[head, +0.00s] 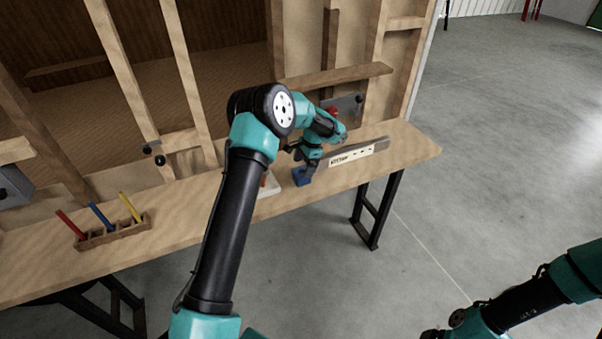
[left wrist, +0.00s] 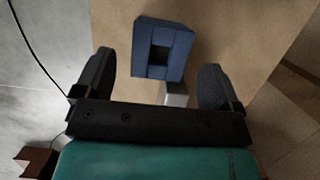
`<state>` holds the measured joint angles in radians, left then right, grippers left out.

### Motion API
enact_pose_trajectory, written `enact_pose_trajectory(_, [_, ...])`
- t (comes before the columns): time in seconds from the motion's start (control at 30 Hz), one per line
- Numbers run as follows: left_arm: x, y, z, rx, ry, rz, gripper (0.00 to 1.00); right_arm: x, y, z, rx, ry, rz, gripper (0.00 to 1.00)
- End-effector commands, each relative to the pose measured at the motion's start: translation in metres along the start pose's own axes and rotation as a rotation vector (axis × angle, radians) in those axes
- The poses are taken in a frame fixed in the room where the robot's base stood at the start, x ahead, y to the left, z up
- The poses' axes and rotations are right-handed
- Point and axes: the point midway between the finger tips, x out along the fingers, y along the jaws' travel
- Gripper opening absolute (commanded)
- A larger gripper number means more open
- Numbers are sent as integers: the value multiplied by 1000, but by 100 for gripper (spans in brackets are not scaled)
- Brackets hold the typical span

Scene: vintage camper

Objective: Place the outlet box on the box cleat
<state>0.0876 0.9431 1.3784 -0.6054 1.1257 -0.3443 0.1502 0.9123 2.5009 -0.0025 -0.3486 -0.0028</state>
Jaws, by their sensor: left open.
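A small blue box (head: 301,176), which I take to be the outlet box, sits on the wooden bench near its front edge. In the left wrist view the blue box (left wrist: 143,48) shows a rectangular opening and lies just ahead of the fingertips. My left gripper (head: 309,166) is over the box, pointing down; in the left wrist view its two fingers (left wrist: 157,78) are spread apart with nothing between them. A small piece with dark knobs (head: 152,150) is on a wall stud; I cannot tell whether it is the box cleat. My right gripper is out of view.
A wooden holder (head: 113,234) with red, blue and yellow sticks stands on the bench at left. A white item (head: 269,186) lies beside the blue box. A white labelled strip (head: 358,155) lies to its right. A grey box (head: 14,184) is at far left.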

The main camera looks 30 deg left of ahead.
Motion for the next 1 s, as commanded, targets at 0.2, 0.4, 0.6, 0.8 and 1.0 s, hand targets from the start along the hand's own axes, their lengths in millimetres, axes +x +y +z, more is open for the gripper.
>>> enact_pose_trajectory(0.2, [-42,0,0,0,3,-2,89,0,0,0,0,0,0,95])
enact_pose_trajectory(0.4, [-64,0,0,0,1,-1,89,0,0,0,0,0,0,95])
enact_pose_trajectory(0.6, [-69,0,0,0,0,0,89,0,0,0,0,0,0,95])
enact_pose_trajectory(0.8, [-69,0,0,0,0,0,89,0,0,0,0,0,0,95])
enact_pose_trajectory(1.0, [-68,0,0,0,0,0,94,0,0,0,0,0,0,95])
